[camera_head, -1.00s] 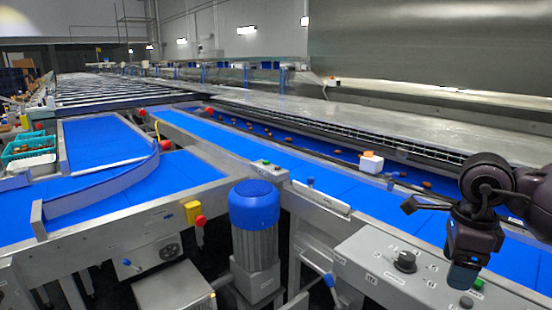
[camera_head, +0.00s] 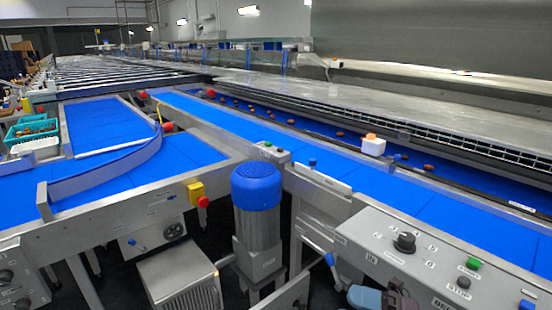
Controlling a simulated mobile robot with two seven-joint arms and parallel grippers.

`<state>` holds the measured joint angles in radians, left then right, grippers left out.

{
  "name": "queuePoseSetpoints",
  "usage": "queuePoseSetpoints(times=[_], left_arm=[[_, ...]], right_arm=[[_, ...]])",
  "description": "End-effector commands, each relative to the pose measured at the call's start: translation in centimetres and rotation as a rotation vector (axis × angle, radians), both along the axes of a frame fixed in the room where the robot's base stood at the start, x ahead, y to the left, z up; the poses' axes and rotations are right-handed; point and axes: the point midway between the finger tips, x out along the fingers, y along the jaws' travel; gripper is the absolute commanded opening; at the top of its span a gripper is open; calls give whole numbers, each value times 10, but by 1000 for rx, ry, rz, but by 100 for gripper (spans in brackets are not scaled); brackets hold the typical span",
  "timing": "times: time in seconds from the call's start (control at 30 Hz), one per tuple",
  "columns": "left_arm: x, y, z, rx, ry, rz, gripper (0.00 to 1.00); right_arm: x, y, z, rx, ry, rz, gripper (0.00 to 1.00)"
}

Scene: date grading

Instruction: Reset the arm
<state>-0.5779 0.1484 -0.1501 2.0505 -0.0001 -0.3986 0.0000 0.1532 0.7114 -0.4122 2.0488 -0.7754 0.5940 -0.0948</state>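The rest of the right arm is cut off below the frame. I cannot tell whether its fingers are open or shut. My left gripper and arm are not in view.
The panel has a black knob (camera_head: 405,242) and a green button (camera_head: 473,263). Behind it runs a blue conveyor (camera_head: 330,164). Brown dates (camera_head: 340,134) lie on the farther belt. A blue-capped motor (camera_head: 257,190) stands left of the panel.

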Motion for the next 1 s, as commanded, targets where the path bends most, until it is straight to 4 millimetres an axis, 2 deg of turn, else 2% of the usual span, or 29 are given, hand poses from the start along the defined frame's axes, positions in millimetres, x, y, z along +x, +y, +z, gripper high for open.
queuePoseSetpoints(times=[0.17,0.27,0.37,0.47,0.6,0.7,0.83,1.0], left_arm=[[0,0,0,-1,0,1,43],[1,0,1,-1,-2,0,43],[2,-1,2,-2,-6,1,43],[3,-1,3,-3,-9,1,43],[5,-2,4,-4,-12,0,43],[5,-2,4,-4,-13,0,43],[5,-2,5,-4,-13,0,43],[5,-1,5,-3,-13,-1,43]], right_arm=[[6,-31,-36,278,339,-314,67],[2,-56,-67,415,541,-494,67],[-11,-82,-105,543,750,-671,67],[-35,-106,-149,663,967,-846,67],[-82,-130,-205,804,1245,-1059,67],[-112,-138,-232,875,1392,-1161,67],[-137,-142,-251,927,1503,-1236,67],[-146,-143,-257,944,1544,-1261,67]])
